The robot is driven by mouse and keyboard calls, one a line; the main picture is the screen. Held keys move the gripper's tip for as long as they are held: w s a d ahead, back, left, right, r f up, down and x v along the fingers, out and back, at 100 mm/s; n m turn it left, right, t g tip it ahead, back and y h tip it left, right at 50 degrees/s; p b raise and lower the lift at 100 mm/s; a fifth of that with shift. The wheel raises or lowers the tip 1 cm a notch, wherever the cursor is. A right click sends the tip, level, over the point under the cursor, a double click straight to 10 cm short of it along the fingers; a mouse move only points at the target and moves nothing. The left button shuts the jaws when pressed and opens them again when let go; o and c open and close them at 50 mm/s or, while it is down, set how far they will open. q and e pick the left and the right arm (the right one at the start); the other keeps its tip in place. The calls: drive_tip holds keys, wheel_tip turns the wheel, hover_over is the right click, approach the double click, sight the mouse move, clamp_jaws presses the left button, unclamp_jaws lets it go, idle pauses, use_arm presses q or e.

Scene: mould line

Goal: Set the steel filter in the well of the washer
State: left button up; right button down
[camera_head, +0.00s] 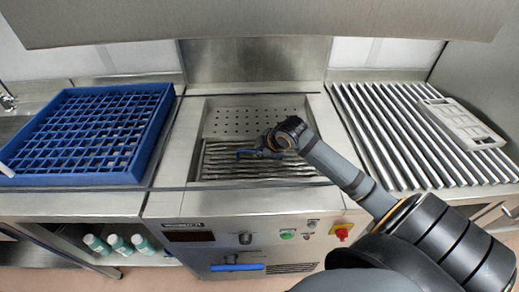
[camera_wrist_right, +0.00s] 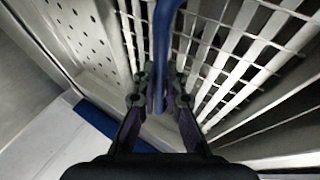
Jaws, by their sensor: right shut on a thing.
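The washer (camera_head: 172,205) stands in the middle of the head view with its well open on top. A perforated plate (camera_head: 255,118) shows at the back of the well. The steel filter, with thin crossed wires (camera_wrist_right: 205,55) in the right wrist view and a blue handle (camera_head: 243,154), is at the front part of the well. My right gripper (camera_head: 271,147) is over the well, shut on the blue handle, which runs between its fingers (camera_wrist_right: 160,92). I cannot tell whether the filter is fully seated or slightly raised. My left gripper is not in view.
A blue rack (camera_head: 80,178) stands on the left counter. A slatted rack (camera_head: 375,130) with a pale grey tray (camera_head: 462,124) lies on the right. A steel hood (camera_head: 260,22) hangs overhead. A red knob (camera_head: 342,232) is on the front panel.

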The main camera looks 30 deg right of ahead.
drive_tip(key=c, duration=1.4)
unclamp_jaws()
drive_tip(key=shift+f, duration=0.1)
drive_tip(key=p+v, duration=1.3)
drive_tip(key=shift+w+r, duration=0.25)
drive_tip(key=shift+w, duration=0.05)
